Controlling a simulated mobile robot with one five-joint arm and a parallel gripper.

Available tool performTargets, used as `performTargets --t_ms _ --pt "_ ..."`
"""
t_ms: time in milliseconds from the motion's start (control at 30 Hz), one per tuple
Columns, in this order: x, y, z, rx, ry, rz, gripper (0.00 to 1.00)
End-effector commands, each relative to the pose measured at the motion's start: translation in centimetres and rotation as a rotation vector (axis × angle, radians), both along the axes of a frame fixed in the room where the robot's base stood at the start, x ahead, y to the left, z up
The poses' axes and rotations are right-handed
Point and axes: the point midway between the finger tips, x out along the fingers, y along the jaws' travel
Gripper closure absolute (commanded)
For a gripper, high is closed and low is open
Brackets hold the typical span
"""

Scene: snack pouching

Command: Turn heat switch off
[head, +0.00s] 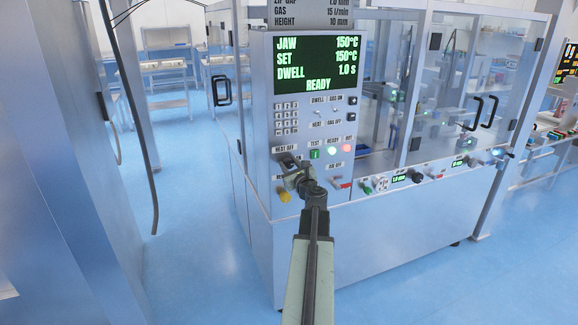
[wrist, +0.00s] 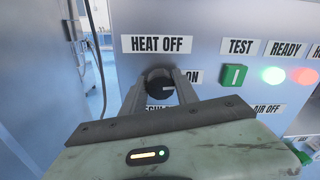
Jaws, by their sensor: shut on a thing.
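The heat switch (wrist: 160,88) is a dark round knob on the grey control panel. It sits under the "HEAT OFF" label (wrist: 157,44), with an "ON" label (wrist: 194,76) at its right. My gripper (wrist: 161,82) is shut on the knob, one finger on each side, and covers part of it. The knob's pointer direction cannot be told. In the head view, my gripper (head: 291,169) is at the lower left of the panel (head: 262,130) and hides most of the switch. The screen (head: 316,63) reads JAW 150°C, SET 150°C, DWELL 1.0 s, READY.
A yellow knob (head: 284,196) is just below my gripper. More knobs line the machine's front to the right. Blue floor is open at the left.

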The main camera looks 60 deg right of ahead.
Motion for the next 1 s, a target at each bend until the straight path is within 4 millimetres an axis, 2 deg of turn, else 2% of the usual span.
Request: performTargets --t_ms 1000 --pt "0.32 0.08 0.01 -0.74 0.541 0.002 1.0"
